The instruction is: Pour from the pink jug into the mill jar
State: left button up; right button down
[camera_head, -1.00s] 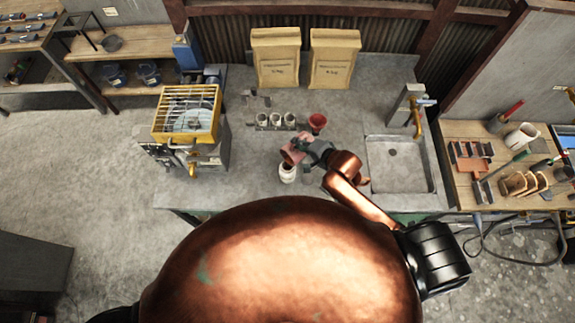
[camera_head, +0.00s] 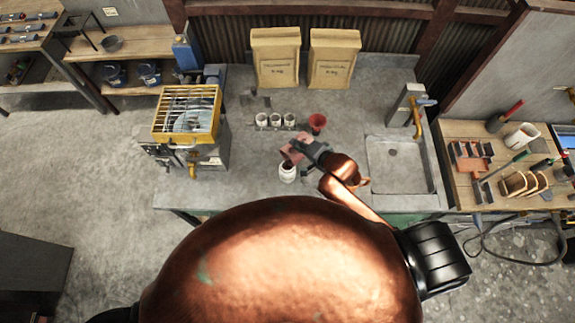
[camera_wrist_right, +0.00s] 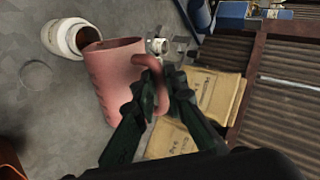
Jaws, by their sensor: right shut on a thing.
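The pink jug (camera_head: 296,148) is in my right gripper (camera_head: 309,147), above the grey worktop. In the right wrist view, the fingers of the right gripper (camera_wrist_right: 161,92) are shut on the handle of the jug (camera_wrist_right: 115,80). The mill jar (camera_head: 287,173) is a white open jar standing on the worktop just in front of the jug. The inside of the jug is hidden. My left gripper is not in view.
A red funnel-like cup (camera_head: 317,122) and several small white cups (camera_head: 276,120) stand behind the jug. A yellow caged machine (camera_head: 186,112) is at left, a sink (camera_head: 398,165) at right. Two paper bags (camera_head: 275,58) stand at the back.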

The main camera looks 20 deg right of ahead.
aim_at(305, 137)
jog(key=shift+s+a+r, duration=0.15)
jog(key=shift+a, duration=0.15)
jog(key=shift+w+d+r+m+g+y, duration=0.2)
jog(key=shift+w+d+m+y, duration=0.15)
jog(key=shift+d, duration=0.4)
jog(key=shift+w+d+r+m+g+y, duration=0.15)
jog(key=shift+w+d+r+m+y, duration=0.2)
jog(key=shift+d, duration=0.35)
jog(key=shift+w+d+r+m+g+y, duration=0.1)
jog(key=shift+w+d+m+g+y, duration=0.1)
jog(key=shift+w+d+y, duration=0.4)
jog(key=shift+d+r+m, duration=0.1)
jog(key=shift+d+m, duration=0.2)
jog(key=shift+d, duration=0.35)
